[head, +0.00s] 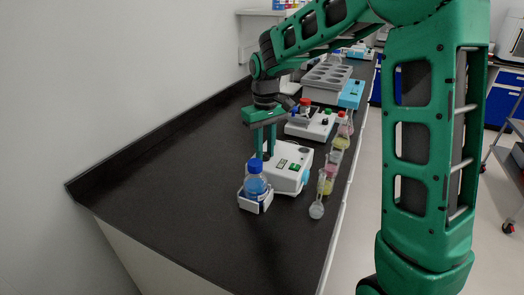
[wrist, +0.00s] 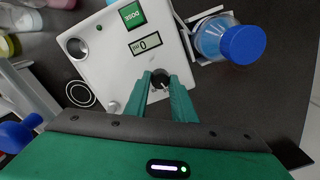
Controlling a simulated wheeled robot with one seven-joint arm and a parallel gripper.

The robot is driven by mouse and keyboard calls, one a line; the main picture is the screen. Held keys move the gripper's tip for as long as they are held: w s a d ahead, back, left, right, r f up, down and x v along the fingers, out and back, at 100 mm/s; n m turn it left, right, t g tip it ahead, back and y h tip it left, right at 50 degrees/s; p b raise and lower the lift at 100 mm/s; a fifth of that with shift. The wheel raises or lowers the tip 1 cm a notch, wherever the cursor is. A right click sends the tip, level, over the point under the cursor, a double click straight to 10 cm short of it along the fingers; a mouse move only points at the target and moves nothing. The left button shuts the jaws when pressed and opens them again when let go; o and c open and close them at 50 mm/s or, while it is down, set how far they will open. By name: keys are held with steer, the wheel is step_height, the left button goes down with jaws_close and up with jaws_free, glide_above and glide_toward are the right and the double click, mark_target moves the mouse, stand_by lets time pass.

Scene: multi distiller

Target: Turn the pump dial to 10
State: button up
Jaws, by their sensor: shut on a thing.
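The white pump (head: 285,168) stands on the black bench in the head view. In the wrist view its white top (wrist: 112,45) shows a small display (wrist: 145,43) that appears to read 0 mL, and a green DOSE button (wrist: 132,14). My gripper (wrist: 161,80) points down at the pump top, with its green fingers shut on the dark round pump dial (wrist: 160,79). In the head view my gripper (head: 264,150) is at the pump's rear left, and the dial is hidden there.
A blue-capped bottle (head: 256,181) sits in a white holder at the pump's front left, close to my fingers. Several flasks (head: 327,180) line the bench's right side. Another white device (head: 312,125) stands behind. The bench front is clear.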

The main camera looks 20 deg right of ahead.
mark_target(265, 153)
steer(key=shift+w+m, duration=0.1)
steer(key=shift+m, duration=1.1)
steer(key=shift+r, duration=0.1)
steer(key=o, duration=1.1)
steer(key=shift+c, duration=0.2)
step_height(265, 153, up, 11)
steer(key=shift+f, duration=0.2)
